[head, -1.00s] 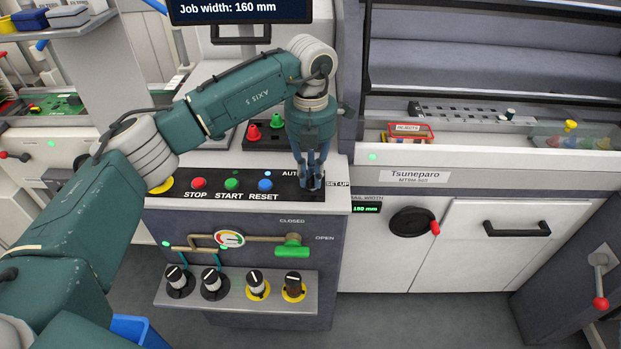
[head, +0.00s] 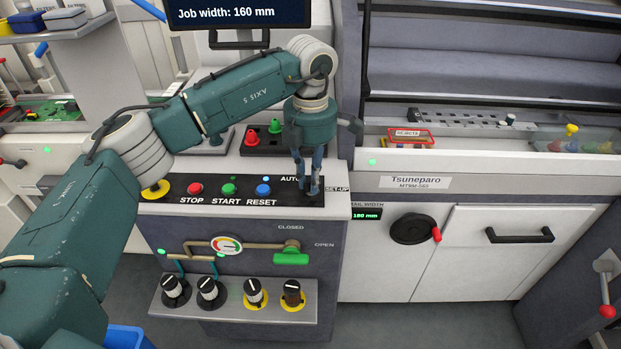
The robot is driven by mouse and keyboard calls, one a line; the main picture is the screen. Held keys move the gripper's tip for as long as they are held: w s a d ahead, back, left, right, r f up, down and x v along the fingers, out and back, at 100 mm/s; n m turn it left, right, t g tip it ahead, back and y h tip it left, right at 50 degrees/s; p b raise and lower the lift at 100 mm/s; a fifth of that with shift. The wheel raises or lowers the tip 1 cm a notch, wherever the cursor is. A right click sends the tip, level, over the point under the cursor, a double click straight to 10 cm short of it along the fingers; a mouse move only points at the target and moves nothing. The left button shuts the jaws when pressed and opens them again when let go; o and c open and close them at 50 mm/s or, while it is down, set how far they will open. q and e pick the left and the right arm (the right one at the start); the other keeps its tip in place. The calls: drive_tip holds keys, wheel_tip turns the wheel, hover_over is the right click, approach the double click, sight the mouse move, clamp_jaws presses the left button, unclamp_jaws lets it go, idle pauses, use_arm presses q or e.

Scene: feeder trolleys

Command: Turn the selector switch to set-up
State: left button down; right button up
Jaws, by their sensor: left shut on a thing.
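The selector switch (head: 311,197) is at the right end of the black control panel (head: 224,201), between the labels AUTO (head: 289,178) and SET-UP (head: 337,189). My left gripper (head: 308,189) points down from above and is shut on the switch. The fingers hide most of the switch, so I cannot tell which label it points to. My right gripper does not show in the head view.
Left of the switch are a blue RESET button (head: 263,189), a green START button (head: 229,188), a red STOP button (head: 195,188) and a yellow-ringed button (head: 156,189). Below are a green-handled valve (head: 291,258) and several black knobs. A screen (head: 240,13) hangs above.

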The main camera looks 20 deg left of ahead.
use_arm(q)
drive_tip(key=shift+r, duration=0.1)
drive_tip(key=c, duration=1.7)
unclamp_jaws()
drive_tip(key=shift+o, duration=0.2)
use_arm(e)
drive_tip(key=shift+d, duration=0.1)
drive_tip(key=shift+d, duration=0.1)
use_arm(q)
wheel_tip(320, 180, up, 12)
